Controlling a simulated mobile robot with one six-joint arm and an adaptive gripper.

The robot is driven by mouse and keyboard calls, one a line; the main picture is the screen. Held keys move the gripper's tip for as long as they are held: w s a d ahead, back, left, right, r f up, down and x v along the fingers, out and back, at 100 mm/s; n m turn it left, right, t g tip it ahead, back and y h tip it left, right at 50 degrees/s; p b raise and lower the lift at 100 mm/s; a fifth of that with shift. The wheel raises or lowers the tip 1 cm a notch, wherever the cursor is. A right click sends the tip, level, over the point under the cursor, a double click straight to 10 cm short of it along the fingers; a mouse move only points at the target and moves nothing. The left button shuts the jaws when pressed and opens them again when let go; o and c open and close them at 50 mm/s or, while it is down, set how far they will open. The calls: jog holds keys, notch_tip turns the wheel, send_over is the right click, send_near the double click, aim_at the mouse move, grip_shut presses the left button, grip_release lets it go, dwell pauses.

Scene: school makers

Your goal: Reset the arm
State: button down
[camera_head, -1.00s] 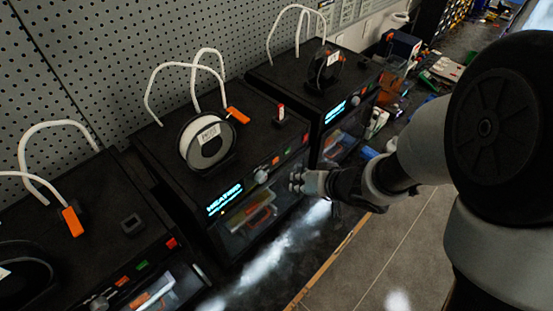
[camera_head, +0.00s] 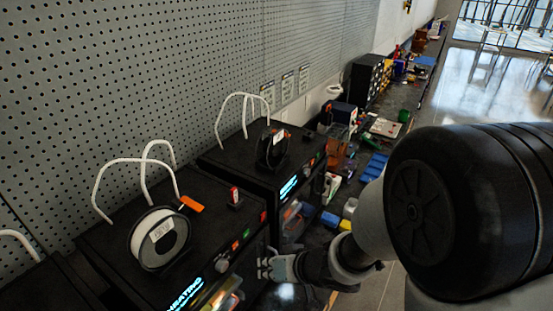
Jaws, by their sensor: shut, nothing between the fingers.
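My gripper (camera_head: 268,268) is shut and empty. It is in front of the right part of the middle black printer (camera_head: 200,213), close to its front face. I cannot tell whether it touches the printer. My arm (camera_head: 352,255) reaches in from the lower right, and its big dark joint hides much of the right side.
Another black printer (camera_head: 228,156) stands farther back with a dark spool (camera_head: 272,148) on top. A white spool (camera_head: 159,239) sits on the middle printer. Blue bins (camera_head: 374,166) and loose items cover the bench beyond. Open floor (camera_head: 490,85) lies at the upper right.

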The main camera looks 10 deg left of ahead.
jog(key=w+d+r+m+t+h+b, duration=0.25)
jog(key=w+d+t+h+b, duration=0.2)
jog(key=d, duration=0.65)
jog(key=s+d+r+h+b, duration=0.3)
jog(key=d+b, duration=0.1)
jog(key=d, duration=0.5)
jog(key=s+d+f+m+g+b, duration=0.1)
jog(key=s+d+g+b, duration=0.1)
jog(key=s, duration=0.7)
jog(key=s+d+f+m+g+b, duration=0.1)
jog(key=s+b, duration=0.4)
jog(key=s, duration=0.5)
jog(key=shift+s+d+f+g, duration=0.25)
jog(key=shift+d+f+g, duration=0.3)
jog(key=shift+d, duration=0.15)
jog(key=shift+m, duration=0.25)
